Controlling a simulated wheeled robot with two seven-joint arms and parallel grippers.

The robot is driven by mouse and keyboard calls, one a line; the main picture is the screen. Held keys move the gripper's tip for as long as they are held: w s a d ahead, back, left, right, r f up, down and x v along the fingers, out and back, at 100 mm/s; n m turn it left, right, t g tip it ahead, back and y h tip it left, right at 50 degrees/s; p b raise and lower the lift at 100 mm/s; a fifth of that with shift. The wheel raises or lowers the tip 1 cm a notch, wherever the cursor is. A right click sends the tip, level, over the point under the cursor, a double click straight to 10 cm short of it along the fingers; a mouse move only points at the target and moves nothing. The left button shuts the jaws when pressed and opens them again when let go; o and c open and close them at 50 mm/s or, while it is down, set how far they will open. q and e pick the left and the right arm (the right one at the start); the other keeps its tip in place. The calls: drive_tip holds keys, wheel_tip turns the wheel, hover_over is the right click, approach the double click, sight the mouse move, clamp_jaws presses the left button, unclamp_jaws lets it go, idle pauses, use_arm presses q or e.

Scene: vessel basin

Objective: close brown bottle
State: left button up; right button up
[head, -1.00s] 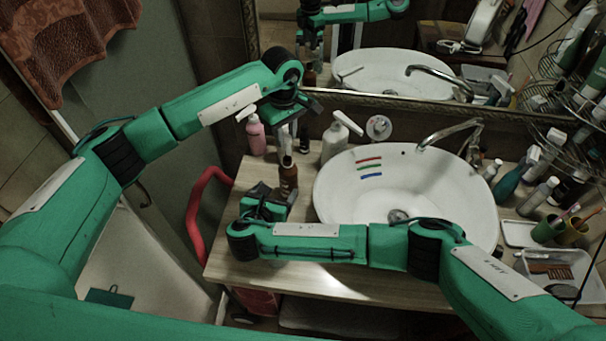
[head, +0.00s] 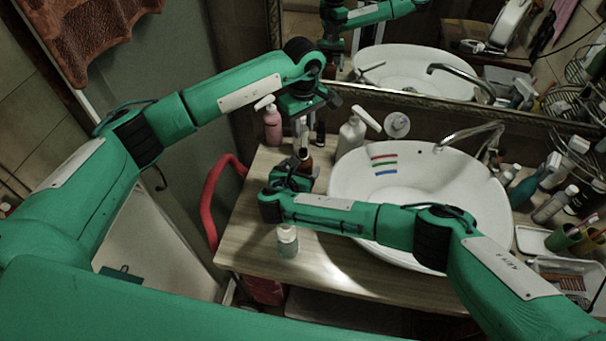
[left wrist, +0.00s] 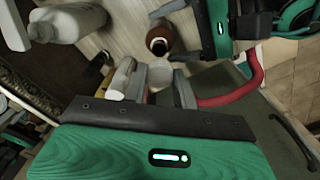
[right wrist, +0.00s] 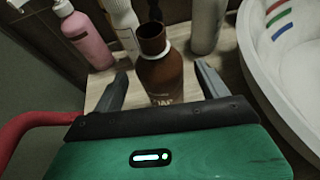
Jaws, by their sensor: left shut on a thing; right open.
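The brown bottle (right wrist: 160,72) stands upright on the counter, its open dark mouth showing in the right wrist view. It also shows in the left wrist view (left wrist: 158,30) and partly in the head view (head: 308,160).
A pink pump bottle (head: 272,124) and a white pump bottle (head: 352,134) stand behind the brown bottle. The white basin (head: 420,215) lies to the right, partly under my right forearm. A small pale bottle (head: 287,241) stands near the counter's front edge. A mirror is behind.

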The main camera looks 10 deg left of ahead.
drive_tip(key=shift+x, duration=1.7)
drive_tip(key=c, duration=1.5)
use_arm(q)
drive_tip(key=shift+d+f, duration=0.1)
drive_tip(key=shift+f, duration=2.4)
use_arm(e)
drive_tip(key=shift+o, duration=0.2)
use_arm(q)
drive_tip(key=shift+f, duration=0.1)
drive_tip(key=shift+f, duration=0.8)
drive_tip(key=shift+f, duration=0.55)
